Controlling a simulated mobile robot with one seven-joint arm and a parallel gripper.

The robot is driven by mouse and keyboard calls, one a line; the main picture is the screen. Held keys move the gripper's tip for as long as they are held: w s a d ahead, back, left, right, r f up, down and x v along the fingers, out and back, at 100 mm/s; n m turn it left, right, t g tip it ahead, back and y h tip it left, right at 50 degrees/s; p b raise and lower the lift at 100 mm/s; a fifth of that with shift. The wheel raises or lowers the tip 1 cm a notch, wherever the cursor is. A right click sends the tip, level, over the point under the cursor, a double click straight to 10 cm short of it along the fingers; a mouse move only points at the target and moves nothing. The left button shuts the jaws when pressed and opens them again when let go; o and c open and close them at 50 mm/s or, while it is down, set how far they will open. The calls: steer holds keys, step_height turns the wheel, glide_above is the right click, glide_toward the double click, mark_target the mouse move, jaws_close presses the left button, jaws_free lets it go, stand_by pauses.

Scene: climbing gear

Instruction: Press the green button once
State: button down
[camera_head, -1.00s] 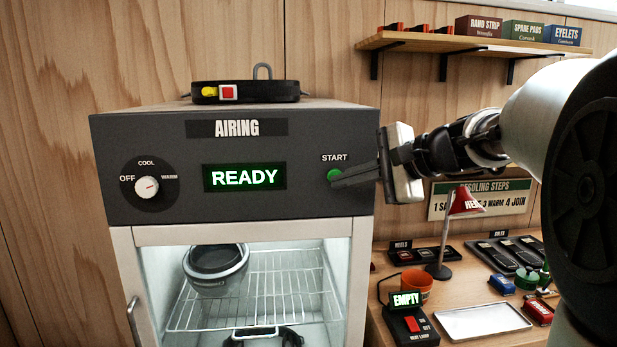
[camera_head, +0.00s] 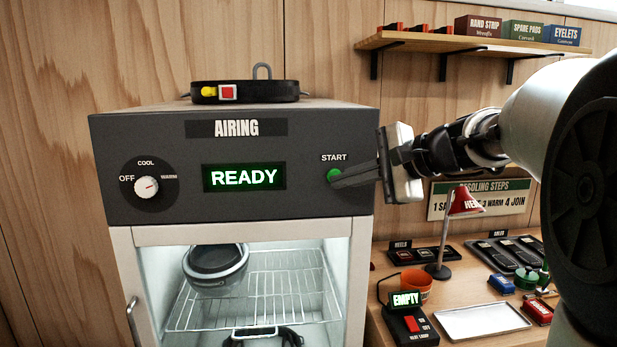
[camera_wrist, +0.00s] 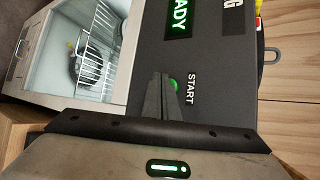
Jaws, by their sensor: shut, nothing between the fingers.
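The round green button (camera_head: 335,176) sits under the word START on the dark front panel of the airing cabinet (camera_head: 190,205). My gripper (camera_head: 334,184) is shut and empty, its fingertips at the lower right edge of the button. In the wrist view the green button (camera_wrist: 174,85) shows just beyond and beside the tips of my gripper (camera_wrist: 162,76), which partly cover it. Whether the tips touch the button I cannot tell. The display (camera_head: 244,177) reads READY.
A dial (camera_head: 147,187) is on the panel's left. A strap with a buckle (camera_head: 245,92) lies on top of the cabinet. To the right stand a red lamp (camera_head: 465,203), a heat unit reading EMPTY (camera_head: 408,325) and a tray (camera_head: 484,321) on the bench.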

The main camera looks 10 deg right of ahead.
steer(key=shift+w, duration=0.2)
stand_by(0.4)
steer(key=shift+w, duration=0.3)
steer(key=shift+w, duration=0.35)
stand_by(0.6)
stand_by(0.3)
steer(key=shift+s, duration=0.8)
steer(key=shift+s+b, duration=0.1)
steer(key=shift+b, duration=0.2)
steer(key=shift+s+b, duration=0.75)
steer(key=shift+s, duration=1.65)
